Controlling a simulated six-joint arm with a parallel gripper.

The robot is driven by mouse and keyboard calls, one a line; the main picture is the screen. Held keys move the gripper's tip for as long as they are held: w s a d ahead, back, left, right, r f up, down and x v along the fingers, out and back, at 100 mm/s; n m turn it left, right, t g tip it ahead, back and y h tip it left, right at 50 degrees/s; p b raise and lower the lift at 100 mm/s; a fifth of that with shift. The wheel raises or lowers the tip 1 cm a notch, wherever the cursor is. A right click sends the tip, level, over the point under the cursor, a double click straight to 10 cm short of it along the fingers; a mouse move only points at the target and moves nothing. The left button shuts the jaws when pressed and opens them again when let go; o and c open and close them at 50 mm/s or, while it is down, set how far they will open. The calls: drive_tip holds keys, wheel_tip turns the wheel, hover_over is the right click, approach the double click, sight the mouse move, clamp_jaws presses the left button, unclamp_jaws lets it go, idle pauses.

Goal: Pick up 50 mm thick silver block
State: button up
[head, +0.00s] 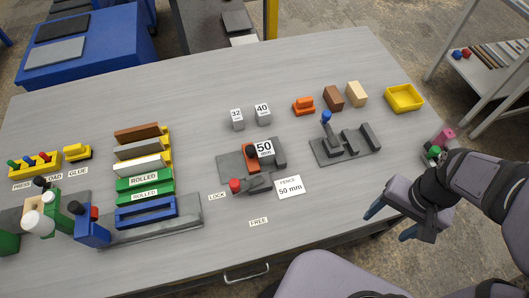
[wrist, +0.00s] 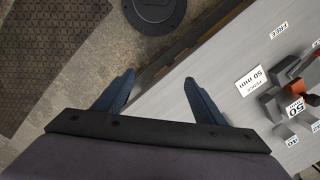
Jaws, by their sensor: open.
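The silver block labelled 50 mm (head: 265,149) sits in a dark grey fixture (head: 232,168) on the bench, beside an orange part (head: 250,153). Its label also shows at the right of the wrist view (wrist: 294,108). How the fixture touches the block is too small to tell. Two smaller silver blocks, labelled 32 (head: 237,120) and 40 (head: 263,115), stand behind it. My gripper (head: 391,221) is open and empty near the bench's front right edge, well to the right of and nearer than the block. In the wrist view its blue fingers (wrist: 160,77) are spread apart over the bench edge and floor.
A red-knobbed clamp (head: 236,186) and a "FENCE 50 mm" card (head: 289,187) lie in front of the block. A blue-knobbed fixture (head: 345,145) stands to its right. Coloured boards (head: 145,160) stand in a rack at left. A yellow tray (head: 404,98) is at the back right.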

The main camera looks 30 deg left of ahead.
drive_tip(key=w+a+f+m+g+y+b, duration=0.1)
drive_tip(key=w+a+m+g+y, duration=0.2)
drive_tip(key=a, duration=0.4)
drive_tip(key=w+a+f+m+y+b, duration=0.1)
drive_tip(key=w+a+f+m+y, duration=0.2)
drive_tip(key=a, duration=0.5)
drive_tip(key=m+g+y+b, duration=0.1)
drive_tip(key=m+g+y, duration=0.3)
approach(269, 148)
drive_tip(key=shift+x, duration=1.1)
drive_tip(key=shift+p+x, duration=1.35)
drive_tip(key=shift+x, duration=1.65)
drive_tip(key=shift+s+a+f, duration=0.3)
drive_tip(key=shift+s+a, duration=0.1)
drive_tip(key=shift+s, duration=0.05)
drive_tip(key=c, duration=1.6)
drive_tip(key=shift+o, duration=0.2)
drive_tip(key=shift+w, duration=0.1)
drive_tip(key=shift+r, duration=0.15)
drive_tip(key=shift+w+a+r, duration=0.1)
drive_tip(key=shift+r, duration=0.45)
clamp_jaws()
wheel_tip(269, 148, up, 9)
drive_tip(key=b, duration=0.1)
drive_tip(key=shift+b, duration=0.4)
